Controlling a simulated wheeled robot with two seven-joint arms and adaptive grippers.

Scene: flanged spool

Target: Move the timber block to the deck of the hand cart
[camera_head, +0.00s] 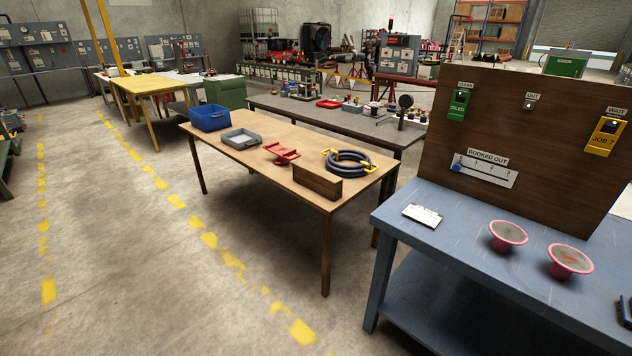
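A dark brown timber block (317,184) stands on its long edge at the near right corner of a wooden table (222,156). A small red flat-topped object (282,152) sits left of and behind the block on the same table. It may be the hand cart, but it is too small to tell for certain. The block and the red object are apart. Neither of my grippers is in view.
A blue bin (210,117), a grey tray (241,139) and a dark coil with yellow ties (347,160) share the table. A blue workbench (405,257) at right holds two pink-rimmed spools and a brown board (535,150). The floor left of the table is clear.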

